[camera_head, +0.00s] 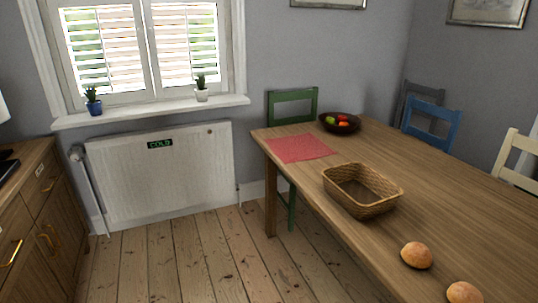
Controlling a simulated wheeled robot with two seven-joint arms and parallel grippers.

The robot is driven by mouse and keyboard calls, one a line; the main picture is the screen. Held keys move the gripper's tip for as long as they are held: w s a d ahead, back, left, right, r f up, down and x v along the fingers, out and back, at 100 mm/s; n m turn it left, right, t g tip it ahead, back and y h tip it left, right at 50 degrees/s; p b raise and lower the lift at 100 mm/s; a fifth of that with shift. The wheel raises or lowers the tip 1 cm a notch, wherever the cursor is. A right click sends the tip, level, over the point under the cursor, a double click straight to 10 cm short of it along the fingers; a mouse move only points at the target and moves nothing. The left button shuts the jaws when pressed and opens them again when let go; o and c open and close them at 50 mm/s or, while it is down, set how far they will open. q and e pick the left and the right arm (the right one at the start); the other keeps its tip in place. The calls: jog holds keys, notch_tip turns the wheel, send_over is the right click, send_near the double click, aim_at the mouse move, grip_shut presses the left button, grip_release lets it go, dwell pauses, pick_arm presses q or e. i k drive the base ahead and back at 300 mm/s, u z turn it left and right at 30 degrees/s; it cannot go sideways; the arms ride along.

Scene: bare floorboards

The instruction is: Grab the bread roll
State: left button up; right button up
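Two round, golden-brown bread rolls lie on the wooden table at the lower right. One bread roll (416,255) lies nearer the basket. The other bread roll (464,293) is at the bottom edge of the picture and is partly cut off. A woven basket (341,190) stands on the table behind the rolls and looks empty. Neither of my grippers shows in the head view.
The wooden table (455,215) fills the right side. A red cloth (300,148) and a dark bowl of fruit (328,124) lie at its far end. Chairs stand around it. A wooden cabinet (35,215) is at left. The floorboards (190,262) between are clear.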

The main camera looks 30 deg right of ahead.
aim_at(417, 254)
jog(key=i, duration=1.35)
jog(key=z, duration=2.25)
